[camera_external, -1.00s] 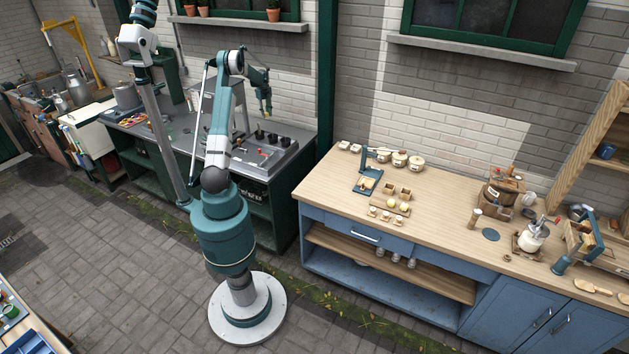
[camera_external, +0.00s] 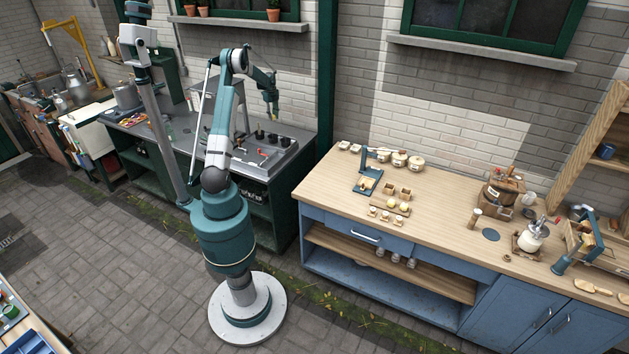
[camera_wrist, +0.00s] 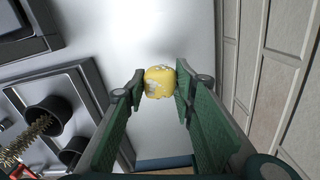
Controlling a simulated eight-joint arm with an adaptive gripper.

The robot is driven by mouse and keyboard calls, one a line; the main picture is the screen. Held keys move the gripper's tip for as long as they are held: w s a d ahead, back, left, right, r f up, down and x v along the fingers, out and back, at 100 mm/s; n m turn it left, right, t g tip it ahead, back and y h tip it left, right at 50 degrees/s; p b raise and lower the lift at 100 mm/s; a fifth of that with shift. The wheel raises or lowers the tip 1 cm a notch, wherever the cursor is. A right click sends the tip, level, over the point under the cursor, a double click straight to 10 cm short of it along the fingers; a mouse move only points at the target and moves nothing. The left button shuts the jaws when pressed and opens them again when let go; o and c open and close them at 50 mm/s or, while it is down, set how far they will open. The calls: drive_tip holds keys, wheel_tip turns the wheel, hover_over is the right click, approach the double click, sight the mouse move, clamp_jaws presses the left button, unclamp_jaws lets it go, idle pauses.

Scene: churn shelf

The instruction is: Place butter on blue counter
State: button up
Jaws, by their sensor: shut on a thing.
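The butter (camera_wrist: 159,82) is a small yellow block with pale patches, held between the fingertips of my gripper (camera_wrist: 159,86) in the wrist view. In the external view my gripper (camera_external: 272,108) is raised above the right end of the grey worktop, near the brick wall; the butter is too small to make out clearly there. The blue counter (camera_external: 345,192) with a light wooden top stands to the right of my gripper, apart from it.
The grey worktop (camera_external: 290,157) carries dark cups (camera_wrist: 45,117), one with a brush in it. The blue counter holds several pots (camera_external: 416,162), a small blue press (camera_external: 368,180) and a churn (camera_external: 503,185). Bare wood shows on its front left. A green post (camera_external: 326,90) stands between the two counters.

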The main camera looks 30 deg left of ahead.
drive_tip(key=shift+n, duration=0.4)
drive_tip(key=s+d+f, duration=0.1)
drive_tip(key=d, duration=0.5)
drive_tip(key=s+d, duration=0.1)
drive_tip(key=d, duration=0.5)
drive_tip(key=d+f, duration=0.1)
drive_tip(key=d, duration=0.5)
drive_tip(key=shift+s+d+f, duration=0.1)
drive_tip(key=shift+s+f, duration=0.2)
drive_tip(key=shift+s, duration=0.1)
drive_tip(key=s+d+f+n, duration=0.2)
drive_tip(key=s+d, duration=0.4)
drive_tip(key=d, duration=0.4)
drive_tip(key=s+d+f+n, duration=0.2)
drive_tip(key=s+d, duration=0.4)
drive_tip(key=d, duration=0.3)
drive_tip(key=s+d+f+n+b, duration=0.2)
drive_tip(key=s+f+n+b, duration=0.25)
drive_tip(key=s+n, duration=0.55)
drive_tip(key=w+d+f+n, duration=0.1)
drive_tip(key=w+f+n, duration=0.2)
drive_tip(key=f+n, duration=0.2)
drive_tip(key=shift+f+n+b, duration=0.3)
drive_tip(key=shift+f+b, duration=0.1)
drive_tip(key=shift+f, duration=0.45)
drive_tip(key=shift+r, duration=0.1)
